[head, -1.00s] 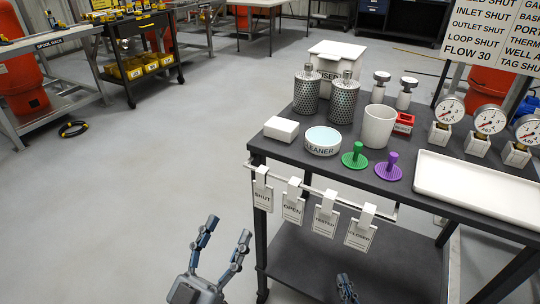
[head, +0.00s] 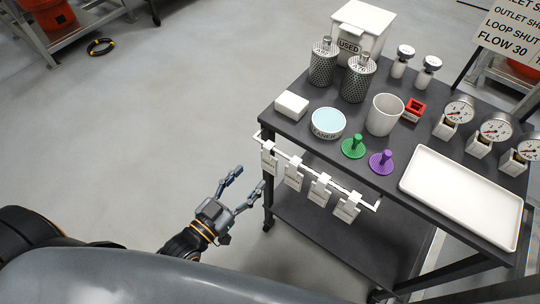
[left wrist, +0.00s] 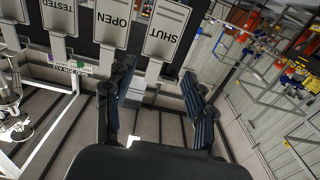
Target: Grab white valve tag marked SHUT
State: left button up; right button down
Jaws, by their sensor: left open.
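The white valve tag marked SHUT (head: 268,160) hangs leftmost on the rail at the cart's front edge. It shows upside down in the left wrist view (left wrist: 168,30), with its lettering readable. My left gripper (head: 250,177) is open and empty, just left of and below the tag. In the left wrist view its two fingers (left wrist: 157,72) are spread, and the SHUT tag is ahead of them, roughly in line with the gap and apart from them. The OPEN tag (left wrist: 112,25) is beside it, ahead of the other finger. My right gripper is not in view.
The TESTED tag (left wrist: 60,17) and a further tag (head: 347,209) hang along the same rail (head: 318,172). The cart top (head: 290,130) holds a white block (head: 292,105), a round tin (head: 328,122), a cup (head: 384,115) and a tray (head: 462,197).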

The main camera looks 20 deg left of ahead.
aim_at(270, 158)
pick_arm(q)
jog(key=x, duration=0.9)
jog(key=shift+w+d+f, duration=0.1)
jog(key=shift+d+f, duration=0.05)
jog(key=shift+f, duration=0.25)
jog(key=shift+c, duration=0.2)
jog(key=c, duration=0.5)
